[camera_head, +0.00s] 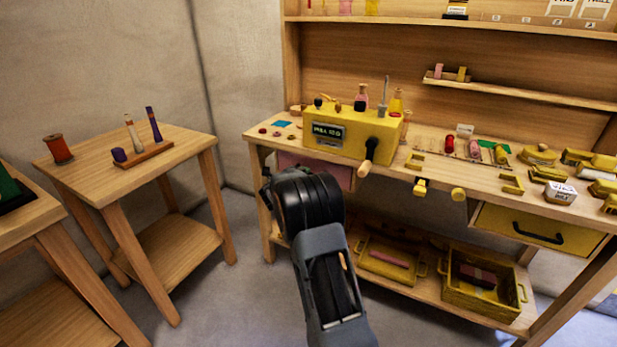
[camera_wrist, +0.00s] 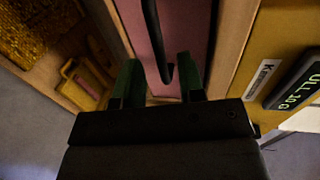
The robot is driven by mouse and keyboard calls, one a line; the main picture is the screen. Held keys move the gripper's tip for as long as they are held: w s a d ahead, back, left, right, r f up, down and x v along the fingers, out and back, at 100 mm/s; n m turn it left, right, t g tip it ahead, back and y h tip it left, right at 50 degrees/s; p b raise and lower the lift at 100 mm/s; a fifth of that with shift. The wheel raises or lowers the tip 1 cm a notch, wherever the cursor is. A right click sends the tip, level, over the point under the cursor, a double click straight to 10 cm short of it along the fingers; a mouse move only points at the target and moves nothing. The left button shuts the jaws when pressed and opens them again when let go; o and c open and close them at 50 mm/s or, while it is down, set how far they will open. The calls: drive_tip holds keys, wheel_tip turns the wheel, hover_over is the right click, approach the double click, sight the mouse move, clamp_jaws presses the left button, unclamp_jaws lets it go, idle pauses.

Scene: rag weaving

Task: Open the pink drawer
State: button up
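The pink drawer (camera_head: 341,175) is under the left end of the workbench top, partly hidden behind my arm in the head view. Its pink front (camera_wrist: 191,30) also shows in the wrist view, with a black bar handle (camera_wrist: 152,30) across it. My gripper (camera_wrist: 158,75) is open, with its two dark green fingers apart. The lower end of the handle appears between the fingers in the picture. I cannot tell whether either finger touches it. In the head view my fingers are hidden behind my arm.
A yellow machine with a crank (camera_head: 340,137) stands on the workbench (camera_head: 402,172) above the drawer. A yellow drawer (camera_head: 538,230) is at the right. Yellow trays (camera_head: 484,296) sit on the lower shelf. A small table (camera_head: 84,180) stands to the left, with floor between.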

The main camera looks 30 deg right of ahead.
drive_tip(key=shift+x, duration=1.9)
drive_tip(key=shift+c, duration=0.4)
clamp_jaws()
